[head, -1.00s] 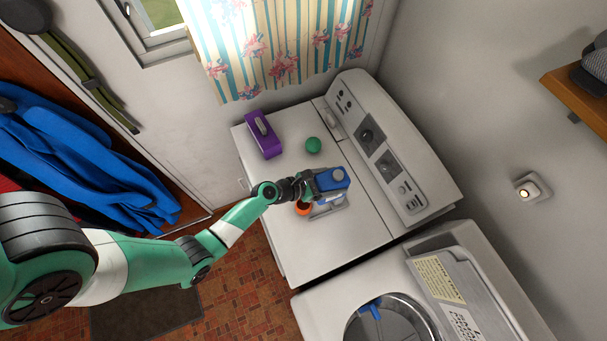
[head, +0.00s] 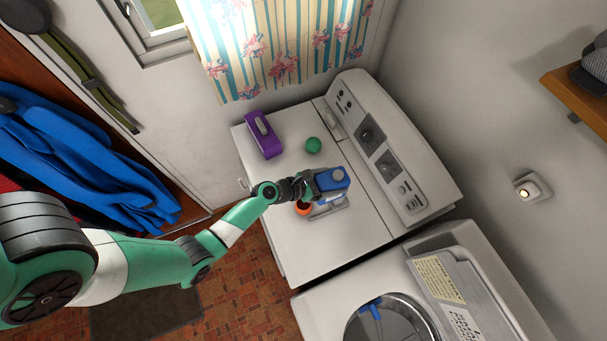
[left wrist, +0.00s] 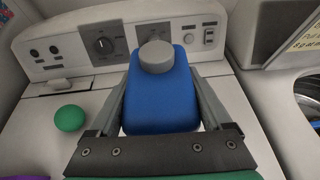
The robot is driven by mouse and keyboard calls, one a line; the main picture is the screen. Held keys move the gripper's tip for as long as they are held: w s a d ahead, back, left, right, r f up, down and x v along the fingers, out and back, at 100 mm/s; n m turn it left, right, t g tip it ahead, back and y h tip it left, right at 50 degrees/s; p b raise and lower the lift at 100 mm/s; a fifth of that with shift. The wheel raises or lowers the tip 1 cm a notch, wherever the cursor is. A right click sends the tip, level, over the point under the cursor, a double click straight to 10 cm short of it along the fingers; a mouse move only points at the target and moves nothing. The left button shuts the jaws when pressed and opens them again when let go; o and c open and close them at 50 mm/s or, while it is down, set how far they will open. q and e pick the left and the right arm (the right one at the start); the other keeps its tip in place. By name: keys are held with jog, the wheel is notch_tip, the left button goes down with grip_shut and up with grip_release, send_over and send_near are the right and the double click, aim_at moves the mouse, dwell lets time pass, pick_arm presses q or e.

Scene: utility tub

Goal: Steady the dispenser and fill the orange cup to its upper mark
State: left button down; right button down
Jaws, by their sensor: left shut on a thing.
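The orange cup (head: 303,209) sits just below and left of the dispenser in the head view, partly under my gripper. Its upper mark and the level inside cannot be made out. My right gripper is not in view.
An open top-loading washer (head: 420,290) stands at the lower right.

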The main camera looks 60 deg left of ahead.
pick_arm(q)
grip_release()
jog(key=v, duration=1.2)
